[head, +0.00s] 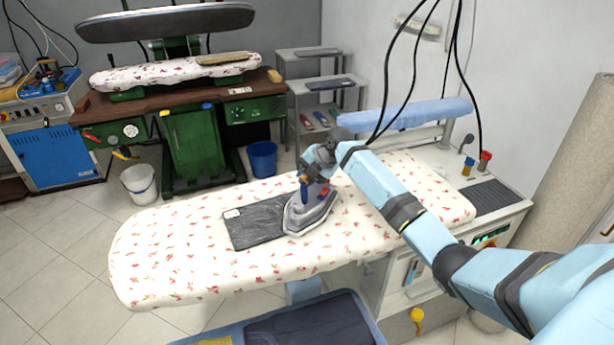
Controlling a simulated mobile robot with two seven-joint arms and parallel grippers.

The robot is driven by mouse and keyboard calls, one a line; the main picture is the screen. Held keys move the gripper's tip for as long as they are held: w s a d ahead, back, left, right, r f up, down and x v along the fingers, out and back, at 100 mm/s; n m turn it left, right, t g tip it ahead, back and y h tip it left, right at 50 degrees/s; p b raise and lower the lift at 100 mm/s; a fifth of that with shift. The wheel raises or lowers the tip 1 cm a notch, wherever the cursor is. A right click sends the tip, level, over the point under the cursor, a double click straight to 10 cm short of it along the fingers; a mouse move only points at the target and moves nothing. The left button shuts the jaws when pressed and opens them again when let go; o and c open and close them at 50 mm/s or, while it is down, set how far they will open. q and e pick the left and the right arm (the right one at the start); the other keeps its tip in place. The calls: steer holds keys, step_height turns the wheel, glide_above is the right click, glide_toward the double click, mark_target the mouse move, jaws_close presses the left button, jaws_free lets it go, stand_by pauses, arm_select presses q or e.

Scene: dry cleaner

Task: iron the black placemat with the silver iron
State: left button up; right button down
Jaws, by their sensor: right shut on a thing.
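The black placemat (262,224) lies flat on the flowered ironing board (160,262), with a small white patch at its upper left corner. The silver iron (306,214) stands soleplate down over the right end of the placemat and partly beside it on the board cover. My right gripper (312,182) reaches in from the right and is shut on the iron's handle from above. The fingers are partly hidden by the wrist and the handle. Whether the soleplate touches the placemat cannot be told for sure. My left gripper is not in view.
A blue sleeve board (410,114) stands behind the board, with hanging black cables near my right arm. A dark grate (490,197) and small bottles are at the right end. A blue-rimmed tray (368,305) is below the front edge. The board's left end is clear.

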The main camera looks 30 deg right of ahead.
steer(key=shift+w+a+r, duration=0.1)
steer(key=shift+r, duration=0.15)
